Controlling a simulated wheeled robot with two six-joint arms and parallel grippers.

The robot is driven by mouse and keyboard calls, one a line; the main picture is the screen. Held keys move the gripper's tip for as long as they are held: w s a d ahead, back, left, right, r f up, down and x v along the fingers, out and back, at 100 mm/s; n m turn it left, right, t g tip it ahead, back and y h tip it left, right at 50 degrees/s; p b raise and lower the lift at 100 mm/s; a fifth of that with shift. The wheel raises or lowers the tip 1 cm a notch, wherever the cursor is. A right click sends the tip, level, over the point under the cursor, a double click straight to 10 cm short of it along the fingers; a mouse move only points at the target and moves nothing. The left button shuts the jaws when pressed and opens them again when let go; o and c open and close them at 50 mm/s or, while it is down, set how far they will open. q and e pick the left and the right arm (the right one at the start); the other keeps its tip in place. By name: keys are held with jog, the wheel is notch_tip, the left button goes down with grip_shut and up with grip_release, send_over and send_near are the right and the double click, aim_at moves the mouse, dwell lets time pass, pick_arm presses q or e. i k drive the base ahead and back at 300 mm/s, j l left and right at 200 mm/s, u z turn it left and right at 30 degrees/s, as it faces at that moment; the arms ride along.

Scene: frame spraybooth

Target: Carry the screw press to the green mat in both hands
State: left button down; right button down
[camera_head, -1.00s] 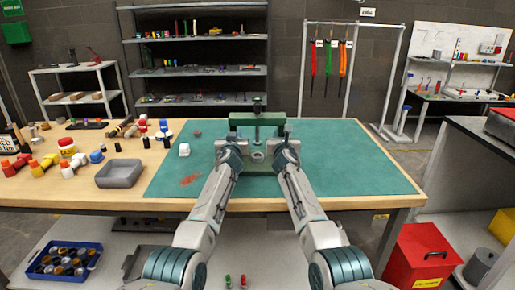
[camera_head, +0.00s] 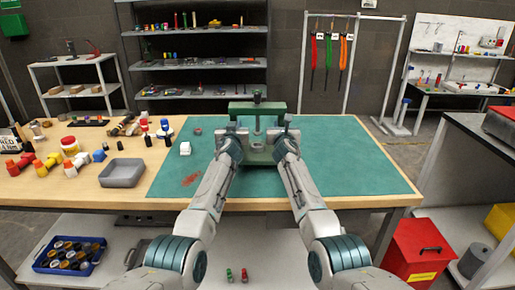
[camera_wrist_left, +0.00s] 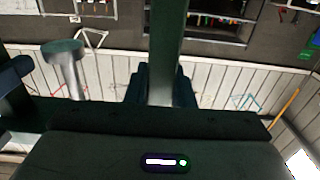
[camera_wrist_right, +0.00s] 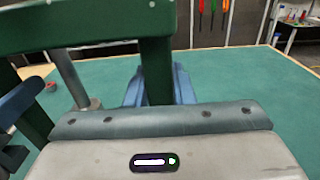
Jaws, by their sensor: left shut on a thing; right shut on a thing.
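The screw press is a dark green frame (camera_head: 240,108) with a central screw and a flat base. It stands upright in front of me, over the green mat (camera_head: 345,165) in the head view. My left gripper (camera_head: 234,137) is shut on its left post, and my right gripper (camera_head: 284,137) is shut on its right post. The posts also show between the jaws in the left wrist view (camera_wrist_left: 167,50) and right wrist view (camera_wrist_right: 156,72). I cannot tell whether the base touches the mat. My grippers hide parts of the frame.
Several red, yellow and blue items crowd the table's left end. The mat's right side is clear. A red bin (camera_head: 415,250) stands below right.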

aim_at(343, 162)
jog(key=l, duration=1.8)
